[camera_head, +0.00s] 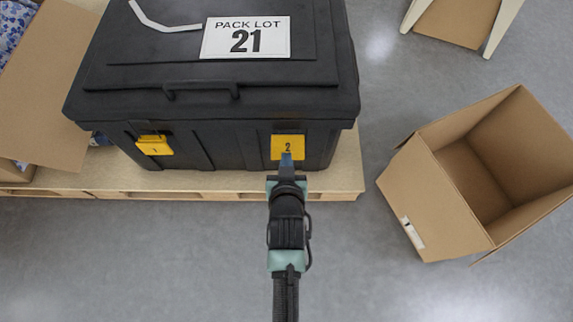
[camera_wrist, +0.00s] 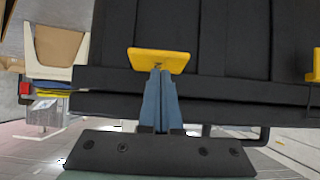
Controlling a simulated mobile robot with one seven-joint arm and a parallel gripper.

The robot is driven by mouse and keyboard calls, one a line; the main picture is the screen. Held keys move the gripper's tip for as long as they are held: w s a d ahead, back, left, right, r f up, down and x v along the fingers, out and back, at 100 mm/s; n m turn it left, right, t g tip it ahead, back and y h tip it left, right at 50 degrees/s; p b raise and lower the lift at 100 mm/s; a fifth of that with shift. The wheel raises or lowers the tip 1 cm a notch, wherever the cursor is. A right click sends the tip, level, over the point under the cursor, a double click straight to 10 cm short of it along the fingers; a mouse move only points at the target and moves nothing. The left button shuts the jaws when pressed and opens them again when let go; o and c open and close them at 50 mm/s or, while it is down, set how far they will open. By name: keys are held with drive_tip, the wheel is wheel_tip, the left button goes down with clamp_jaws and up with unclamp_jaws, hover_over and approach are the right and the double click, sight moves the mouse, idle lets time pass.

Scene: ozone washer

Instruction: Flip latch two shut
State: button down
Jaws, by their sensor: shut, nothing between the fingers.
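A black lidded case carries two yellow latches on its front. Latch two (camera_head: 288,146), a yellow plate marked 2, is at the right of the front; it also shows in the wrist view (camera_wrist: 160,56). Latch one (camera_head: 154,146), marked 1, is at the left, and part of it shows at the right edge of the wrist view (camera_wrist: 316,66). My gripper (camera_head: 287,157) is shut and empty, its blue fingertips (camera_wrist: 160,76) right at latch two's edge. I cannot tell whether they touch, nor whether the latch is fully flat.
The case (camera_head: 220,147) sits on a wooden pallet (camera_head: 200,181). Its handle (camera_head: 201,88) and a label reading PACK LOT 21 (camera_head: 246,37) are on the lid. An open cardboard box (camera_head: 440,200) stands at the right, another (camera_head: 38,85) at the left. The floor in front is clear.

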drive_tip(key=shift+w+f, duration=0.15)
drive_tip(key=shift+f, duration=0.45)
drive_tip(key=shift+f+b, duration=0.15)
drive_tip(key=shift+b, duration=0.25)
drive_tip(key=shift+f+t+b, duration=0.2)
drive_tip(key=shift+t+b, duration=0.1)
drive_tip(key=shift+b, duration=0.2)
drive_tip(key=shift+f+b, duration=0.1)
drive_tip(key=shift+b, duration=0.2)
drive_tip(key=w+f+t+b, duration=0.3)
drive_tip(key=f+t+b, duration=0.5)
drive_tip(key=b, duration=1.2)
drive_tip(key=shift+w+f, duration=0.25)
drive_tip(key=shift+f, duration=0.75)
drive_tip(key=shift+w+b, duration=0.1)
drive_tip(key=shift+b, duration=0.2)
